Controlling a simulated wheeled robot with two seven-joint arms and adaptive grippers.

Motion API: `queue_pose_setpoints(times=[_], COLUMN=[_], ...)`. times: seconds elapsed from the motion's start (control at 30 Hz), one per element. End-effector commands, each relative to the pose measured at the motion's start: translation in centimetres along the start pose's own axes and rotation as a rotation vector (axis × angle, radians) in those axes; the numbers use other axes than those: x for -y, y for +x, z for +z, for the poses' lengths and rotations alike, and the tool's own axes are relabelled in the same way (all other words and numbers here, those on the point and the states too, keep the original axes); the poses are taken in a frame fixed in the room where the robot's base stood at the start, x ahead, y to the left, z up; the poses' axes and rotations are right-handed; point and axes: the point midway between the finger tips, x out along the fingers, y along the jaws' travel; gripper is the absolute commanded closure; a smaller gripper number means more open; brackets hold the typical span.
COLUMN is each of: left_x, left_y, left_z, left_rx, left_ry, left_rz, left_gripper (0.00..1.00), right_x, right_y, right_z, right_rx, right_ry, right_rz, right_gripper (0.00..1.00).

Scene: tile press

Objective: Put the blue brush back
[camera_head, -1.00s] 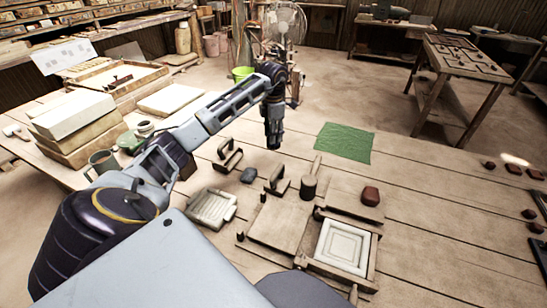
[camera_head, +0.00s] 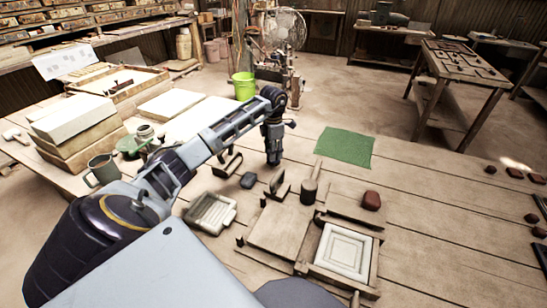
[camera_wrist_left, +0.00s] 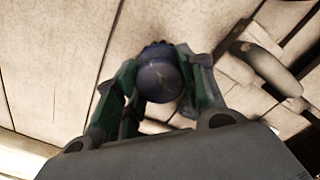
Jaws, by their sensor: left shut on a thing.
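My left gripper (camera_head: 273,157) is over the middle of the wooden table, pointing down, beyond the tile press. In the left wrist view its green-sided fingers (camera_wrist_left: 160,88) are shut on a round, dark blue thing, which I take to be the blue brush (camera_wrist_left: 161,78). I see only its rounded end; the rest is hidden. In the head view the held thing is too small and dark to make out. I cannot tell whether it touches the table. My right gripper is not in view.
The wooden press (camera_head: 274,229) holds a pale square tile (camera_head: 342,250). Handled wooden tools, a dark block (camera_head: 248,180) and a reddish block (camera_head: 371,200) lie close to the gripper. A green cloth (camera_head: 345,147) lies to its right.

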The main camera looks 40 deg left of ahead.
Motion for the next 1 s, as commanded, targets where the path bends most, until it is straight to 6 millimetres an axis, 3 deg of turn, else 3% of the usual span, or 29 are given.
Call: queue_pose_setpoints(times=[0.27, 0.77, 0.8, 0.93, 1.0], left_x=[0.1, 0.0, 0.0, 0.0, 0.0], left_y=[2.8, 3.3, 3.3, 3.3, 3.3], left_z=[0.0, 0.0, 0.0, 0.0, 0.0], left_rx=[0.0, 0.0, 0.0, 0.0, 0.0], left_ry=[0.0, 0.0, 0.0, 0.0, 0.0], left_rz=[-0.001, 0.0, 0.0, 0.0, 0.0], left_gripper=[0.79, 0.79, 0.55, 0.38, 0.38], right_x=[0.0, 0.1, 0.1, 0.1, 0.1], right_y=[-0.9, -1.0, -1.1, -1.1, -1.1], right_z=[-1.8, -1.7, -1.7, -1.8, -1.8], right_rx=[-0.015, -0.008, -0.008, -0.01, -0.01], right_ry=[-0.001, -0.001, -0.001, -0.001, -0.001], right_rz=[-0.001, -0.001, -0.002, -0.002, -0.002], right_gripper=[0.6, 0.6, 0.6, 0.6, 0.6])
